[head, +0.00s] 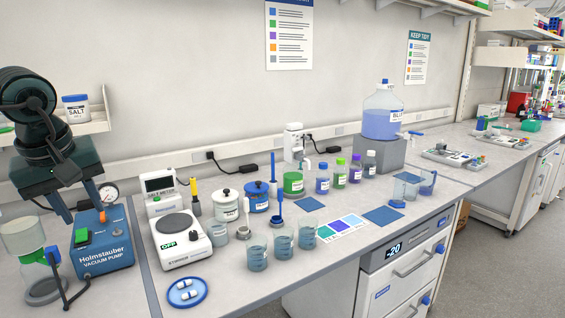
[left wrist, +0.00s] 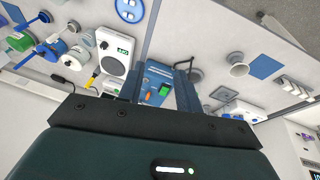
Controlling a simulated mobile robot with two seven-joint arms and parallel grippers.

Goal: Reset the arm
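My left arm comes in at the left of the head view. Its left gripper (head: 82,212) points down, with two blue-grey fingers spread apart and nothing between them. It hangs in front of the wall, beside and above the blue vacuum pump (head: 104,250). In the left wrist view the two fingers of the left gripper (left wrist: 162,78) are apart, with the vacuum pump (left wrist: 154,78) showing beyond the gap. My right gripper is in neither view.
A salt jar (head: 77,108) stands on a wall shelf near my left arm. A filter flask (head: 28,245) stands left of the pump. A scale (head: 182,246), beakers (head: 257,250) and several bottles crowd the bench to the right. Bare bench shows along the front edge.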

